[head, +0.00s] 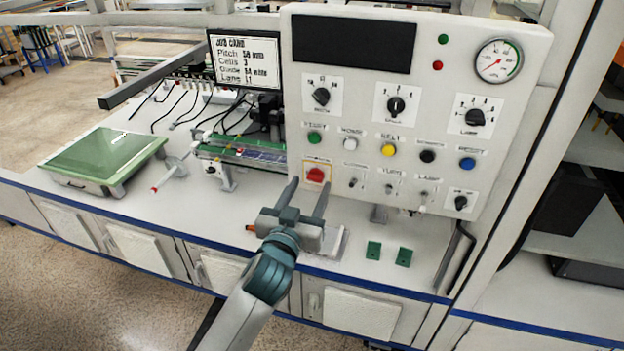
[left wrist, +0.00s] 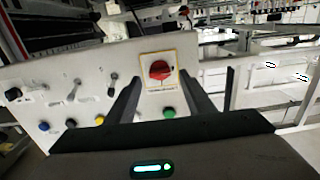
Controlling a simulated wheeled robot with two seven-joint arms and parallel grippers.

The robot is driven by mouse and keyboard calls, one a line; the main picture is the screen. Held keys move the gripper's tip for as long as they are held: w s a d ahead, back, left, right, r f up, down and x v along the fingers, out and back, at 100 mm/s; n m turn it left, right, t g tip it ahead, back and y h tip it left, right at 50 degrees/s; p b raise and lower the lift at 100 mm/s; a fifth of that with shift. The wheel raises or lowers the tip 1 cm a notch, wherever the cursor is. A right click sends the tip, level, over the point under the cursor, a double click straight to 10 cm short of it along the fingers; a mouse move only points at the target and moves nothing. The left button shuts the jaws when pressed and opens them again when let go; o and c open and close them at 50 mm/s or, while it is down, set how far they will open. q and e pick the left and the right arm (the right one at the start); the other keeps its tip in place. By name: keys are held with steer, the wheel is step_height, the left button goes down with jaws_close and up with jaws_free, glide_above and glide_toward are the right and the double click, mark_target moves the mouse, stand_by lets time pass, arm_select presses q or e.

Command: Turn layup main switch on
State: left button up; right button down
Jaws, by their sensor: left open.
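The main switch, a red rotary knob (head: 315,175) on a yellow-edged plate, sits at the lower left of the white control panel (head: 360,218). It also shows in the left wrist view (left wrist: 160,70), upper middle, between and beyond my fingers. My left gripper (head: 308,186) is open, its two fingers pointing at the panel around the knob's sides. The fingers look apart from the knob, with nothing between them; the exact gap to the panel is hard to tell. My right gripper is not in view.
The panel carries a green button (head: 314,138), a yellow button (head: 388,150), several black selector knobs and a gauge (head: 498,61). A job card screen (head: 245,60) stands at left. A green-topped tray (head: 105,155) and two small green pieces (head: 373,250) lie on the bench.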

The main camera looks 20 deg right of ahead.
mark_target(315, 178)
arm_select(q)
steer(key=shift+x, duration=0.95)
steer(key=shift+w+d, duration=0.25)
steer(key=shift+w, duration=0.05)
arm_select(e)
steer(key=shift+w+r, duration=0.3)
arm_select(q)
steer(key=shift+c, duration=0.5)
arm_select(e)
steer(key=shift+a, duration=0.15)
arm_select(q)
steer(key=c, duration=0.9)
steer(key=shift+c, duration=0.2)
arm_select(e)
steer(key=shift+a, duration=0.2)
